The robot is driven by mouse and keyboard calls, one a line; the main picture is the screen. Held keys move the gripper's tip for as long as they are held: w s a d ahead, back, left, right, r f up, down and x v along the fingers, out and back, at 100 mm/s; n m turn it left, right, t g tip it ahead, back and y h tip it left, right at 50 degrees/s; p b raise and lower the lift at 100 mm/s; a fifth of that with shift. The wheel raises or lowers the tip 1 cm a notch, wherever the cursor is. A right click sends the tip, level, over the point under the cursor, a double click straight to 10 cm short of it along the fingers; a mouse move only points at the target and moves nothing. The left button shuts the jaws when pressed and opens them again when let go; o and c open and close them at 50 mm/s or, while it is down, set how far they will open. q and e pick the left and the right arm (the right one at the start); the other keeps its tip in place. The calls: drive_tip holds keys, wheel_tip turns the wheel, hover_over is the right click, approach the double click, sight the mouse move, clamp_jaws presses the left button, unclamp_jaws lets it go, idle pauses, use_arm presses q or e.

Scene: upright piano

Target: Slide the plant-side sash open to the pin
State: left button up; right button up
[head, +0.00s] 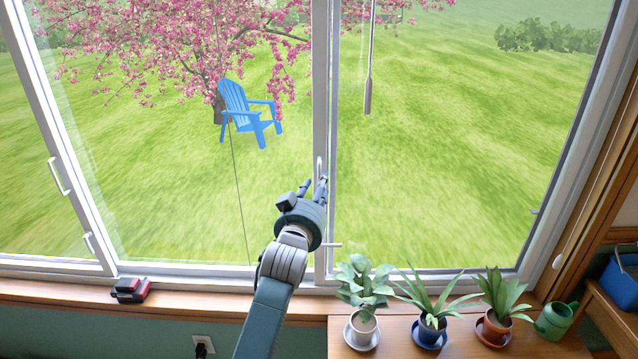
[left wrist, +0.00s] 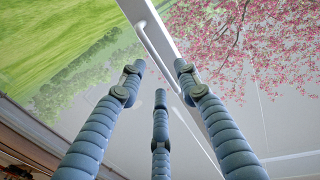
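The plant-side sash (head: 327,120) is the right pane of a white-framed window, above the potted plants. Its upright stile stands near the middle, with a white bar handle (head: 319,168) on it. My left gripper (head: 314,184) is at this stile, just below and beside the handle. In the left wrist view the handle (left wrist: 156,48) lies ahead, between the spread fingertips of my left gripper (left wrist: 160,80). The fingers look open, and I cannot tell whether any touches it. A short pale peg (head: 334,245) sticks out low by the stile; a small pin-like piece (head: 534,211) shows at the right jamb. My right gripper is out of view.
Potted plants (head: 367,322) and a green watering can (head: 556,318) stand on a wooden surface below the sash. A red and black object (head: 130,289) lies on the left sill. The left sash has two handles (head: 59,176). A grey rod (head: 368,80) hangs before the glass.

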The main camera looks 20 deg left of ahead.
use_arm(q)
drive_tip(key=shift+w+a, duration=0.1)
drive_tip(key=shift+w, duration=0.85)
clamp_jaws()
drive_tip(key=s+a+p, duration=0.2)
drive_tip(key=a+p, duration=0.1)
drive_tip(key=a, duration=0.6)
drive_tip(key=shift+s+a, duration=0.3)
drive_tip(key=shift+s, duration=0.1)
